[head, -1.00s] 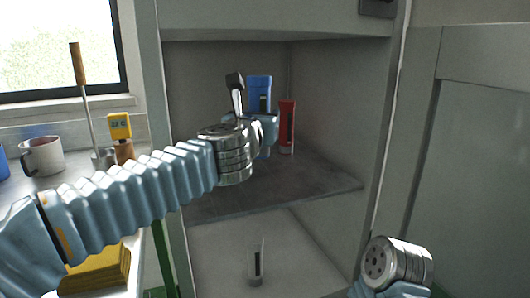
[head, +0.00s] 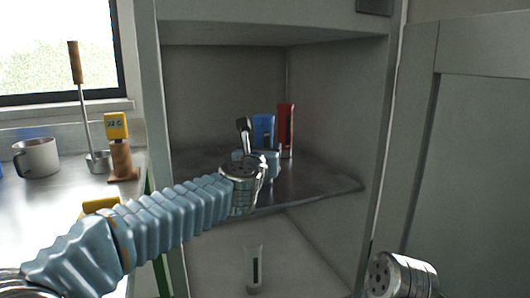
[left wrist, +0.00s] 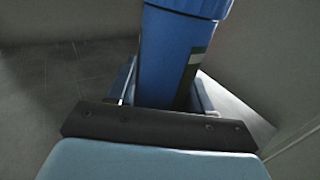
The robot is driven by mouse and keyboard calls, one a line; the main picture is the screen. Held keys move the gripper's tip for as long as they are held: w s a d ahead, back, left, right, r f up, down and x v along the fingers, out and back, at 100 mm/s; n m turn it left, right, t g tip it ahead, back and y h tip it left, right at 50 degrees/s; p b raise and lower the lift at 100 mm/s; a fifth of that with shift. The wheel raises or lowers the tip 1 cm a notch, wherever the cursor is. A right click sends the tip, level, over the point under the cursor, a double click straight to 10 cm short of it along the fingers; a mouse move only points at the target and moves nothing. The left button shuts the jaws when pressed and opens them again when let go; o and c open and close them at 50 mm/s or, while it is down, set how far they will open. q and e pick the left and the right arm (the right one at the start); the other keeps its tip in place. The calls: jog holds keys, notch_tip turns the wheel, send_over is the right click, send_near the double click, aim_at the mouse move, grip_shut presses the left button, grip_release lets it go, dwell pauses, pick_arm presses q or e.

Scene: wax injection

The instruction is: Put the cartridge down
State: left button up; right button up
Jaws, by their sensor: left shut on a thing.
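A blue cartridge (head: 263,130) is upright inside the cabinet, over the upper shelf (head: 320,182). My left gripper (head: 266,158) reaches in from the left and is shut on the blue cartridge. The cartridge also fills the middle of the left wrist view (left wrist: 172,55), between the two fingers (left wrist: 163,90). Its lower end is hidden behind the gripper and wrist in the head view, so I cannot tell whether it touches the shelf. Of my right arm only a metal wrist part shows at the bottom right.
A red cartridge (head: 286,130) stands on the shelf close to the right of the blue one. A clear cartridge (head: 254,270) stands on the lower shelf.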

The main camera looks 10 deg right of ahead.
pick_arm(q)
jog(key=o, duration=0.9)
jog(key=shift+f, duration=0.15)
jog(key=o, duration=0.4)
jog(key=shift+r, duration=0.3)
jog(key=b+v, duration=0.2)
jog(key=v, duration=1)
jog(key=shift+f, duration=0.15)
